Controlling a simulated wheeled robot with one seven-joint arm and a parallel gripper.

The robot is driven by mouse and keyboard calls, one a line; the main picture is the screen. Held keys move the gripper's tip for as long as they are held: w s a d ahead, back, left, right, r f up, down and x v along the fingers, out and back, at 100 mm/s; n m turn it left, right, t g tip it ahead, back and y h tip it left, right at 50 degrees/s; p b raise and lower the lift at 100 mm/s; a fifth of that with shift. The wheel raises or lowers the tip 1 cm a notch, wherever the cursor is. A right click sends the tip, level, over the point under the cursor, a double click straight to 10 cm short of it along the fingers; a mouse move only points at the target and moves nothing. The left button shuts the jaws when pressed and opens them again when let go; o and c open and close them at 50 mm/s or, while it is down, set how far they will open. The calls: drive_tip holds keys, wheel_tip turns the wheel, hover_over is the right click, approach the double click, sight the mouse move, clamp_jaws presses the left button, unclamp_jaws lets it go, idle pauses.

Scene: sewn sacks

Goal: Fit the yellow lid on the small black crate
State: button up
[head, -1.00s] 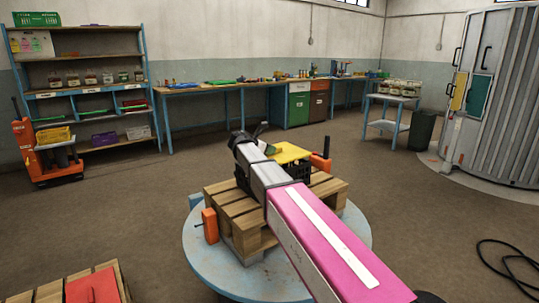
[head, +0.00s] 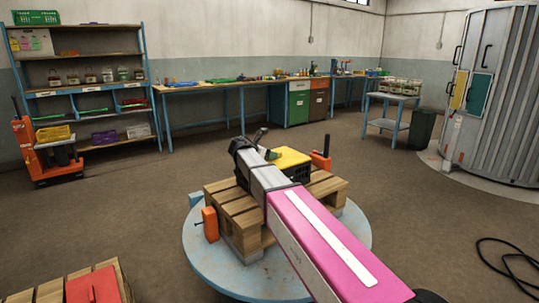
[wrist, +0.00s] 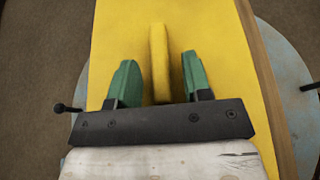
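The yellow lid (head: 289,157) lies on top of the small black crate (head: 298,174) on the pallet. It looks about level, but I cannot tell whether its edges are fully seated. In the wrist view the lid (wrist: 225,60) fills the middle, with an upright yellow grip bar (wrist: 159,65). My gripper (wrist: 158,58) is open, its green fingers on either side of the bar with a gap on both sides. In the head view my gripper (head: 268,153) is over the lid's left part. My arm hides the crate's left side, and the lid hides the crate in the wrist view.
The wooden pallet (head: 237,212) stands on a round blue table (head: 215,268). Orange posts (head: 210,225) and (head: 321,160) stand at its left and back right. Another pallet with a red panel (head: 93,287) is at lower left. Open floor surrounds the table.

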drive_tip(key=shift+r, duration=0.5)
drive_tip(key=v, duration=1.2)
drive_tip(key=shift+s, duration=0.1)
